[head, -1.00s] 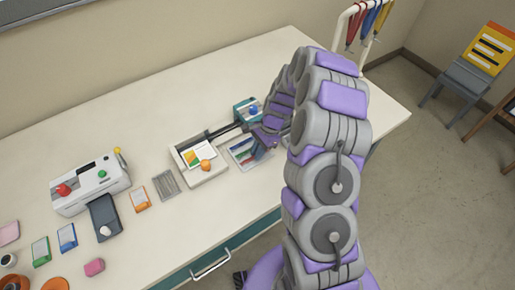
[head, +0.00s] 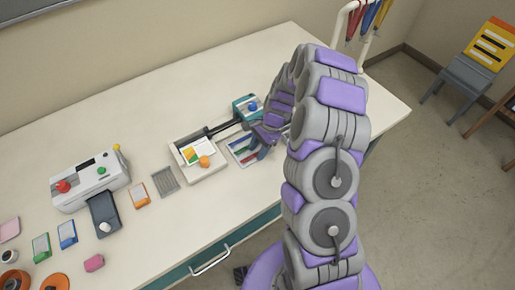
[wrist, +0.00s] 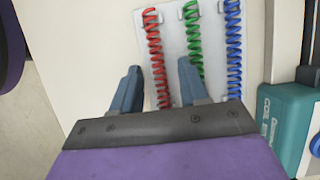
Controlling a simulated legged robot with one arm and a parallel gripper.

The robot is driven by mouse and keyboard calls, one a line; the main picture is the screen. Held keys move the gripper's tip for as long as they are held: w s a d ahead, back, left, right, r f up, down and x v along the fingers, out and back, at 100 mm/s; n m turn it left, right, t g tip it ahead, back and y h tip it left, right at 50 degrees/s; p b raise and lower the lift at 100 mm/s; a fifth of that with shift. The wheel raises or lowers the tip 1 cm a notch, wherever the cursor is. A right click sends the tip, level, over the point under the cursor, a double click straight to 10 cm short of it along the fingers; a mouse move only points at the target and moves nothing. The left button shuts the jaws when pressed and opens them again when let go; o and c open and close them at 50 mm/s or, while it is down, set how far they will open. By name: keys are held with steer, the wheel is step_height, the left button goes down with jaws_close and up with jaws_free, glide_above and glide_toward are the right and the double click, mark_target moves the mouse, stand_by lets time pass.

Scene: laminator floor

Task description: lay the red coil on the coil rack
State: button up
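The red coil (wrist: 156,55) lies on a white plate with small clips, which looks like the coil rack (wrist: 172,50). A green coil (wrist: 193,45) and a blue coil (wrist: 233,45) lie beside it. The rack also shows in the head view (head: 236,144), partly hidden by my gripper (head: 263,150). In the wrist view my gripper (wrist: 160,78) is open, its two fingers apart on either side of the red coil's lower part, with gaps visible. The coil's lower end is hidden behind the gripper body.
A teal coil machine (head: 245,108) stands just behind the rack. The table's back is clear.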

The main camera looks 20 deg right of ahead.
steer(key=shift+d, duration=0.15)
steer(key=p+v, duration=0.3)
steer(key=v, duration=1.4)
steer(key=s+a+r+n+h, duration=0.1)
steer(key=s+a+r+n, duration=0.3)
steer(key=s+r, duration=0.3)
steer(key=s+a+r+n+h, duration=0.1)
steer(key=s+a+r+n, duration=0.4)
steer(key=s, duration=0.4)
steer(key=s+d+r+n+h, duration=0.1)
steer(key=s+n, duration=0.4)
steer(key=s, duration=1.5)
steer(key=shift+s+r+h, duration=0.3)
steer(key=shift+r+h, duration=0.2)
steer(key=shift+h, duration=0.2)
steer(key=shift+d, duration=0.1)
